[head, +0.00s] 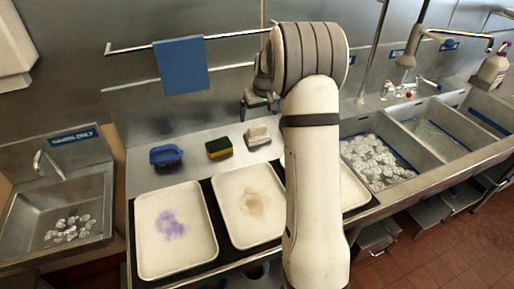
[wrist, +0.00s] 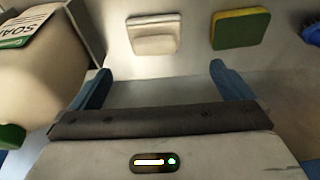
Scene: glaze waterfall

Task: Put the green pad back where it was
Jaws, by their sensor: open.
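The green pad (head: 219,147) has a dark green face and a yellow layer. It lies on the steel counter between a blue brush and a whitish block. In the wrist view the green pad (wrist: 240,30) is at the upper right, beyond the fingers. My gripper (head: 259,104) is in the air above and behind the whitish block, partly hidden by my arm in the head view. In the wrist view my gripper (wrist: 163,84) shows blue fingers spread apart, with nothing between them.
The whitish block (head: 257,136) and blue brush (head: 165,156) flank the pad. Stained trays stand in front: one purple-stained (head: 190,250), one brown-stained (head: 238,232); my arm covers most of a third. A soap container (wrist: 40,70) is close at left. A blue cloth (head: 181,66) hangs behind.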

